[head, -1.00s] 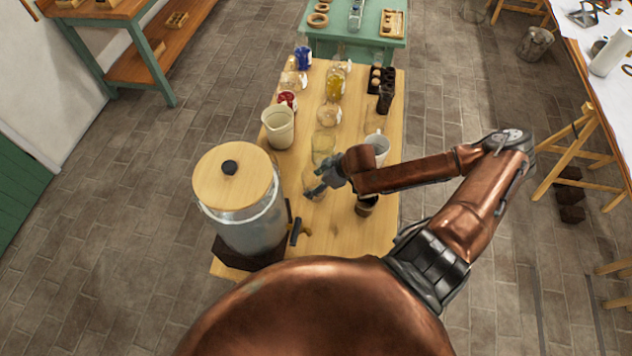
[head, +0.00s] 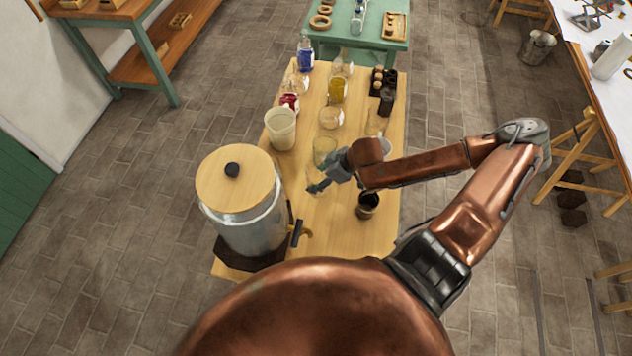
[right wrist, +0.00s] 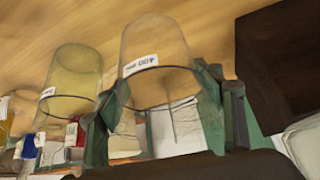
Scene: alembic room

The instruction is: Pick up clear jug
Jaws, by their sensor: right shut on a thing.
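My right gripper (head: 322,184) is at the near-middle of the wooden table. In the right wrist view its two green fingers are shut on a clear jug (right wrist: 158,48), one on each side. The clear jug is see-through glass with a small white printed label and a dark rim line. In the head view it is faint and partly hidden by the gripper. I cannot tell whether it touches the table. My left gripper is not in view.
A large lidded dispenser (head: 240,205) with a tap stands close on the left. A cream jug (head: 281,130) is beyond it. A dark cup (head: 367,205) is to the right. Several bottles and jars line the far part of the wooden table (head: 345,235).

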